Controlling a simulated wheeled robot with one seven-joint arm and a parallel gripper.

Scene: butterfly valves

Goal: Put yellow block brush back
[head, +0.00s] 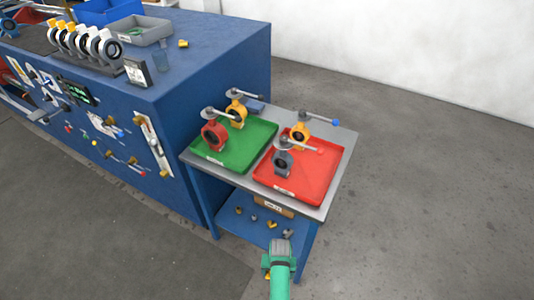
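A small yellow block (183,43) lies on top of the blue workbench, right of a grey bin. It may be the yellow block brush, but it is too small to tell whether it has bristles. My gripper (279,245) is at the bottom middle, in front of the side table's lower shelf and well away from that block. It is seen from behind and above, with its fingers unclear. A small yellow patch shows at the left side of my green wrist; I cannot tell what it is.
The side table (340,165) bears a green tray (233,160) and a red tray (318,178), both with valves. Small brass fittings lie on its lower shelf (240,224). The blue workbench (215,75) carries bins and a valve row. The floor at right is clear.

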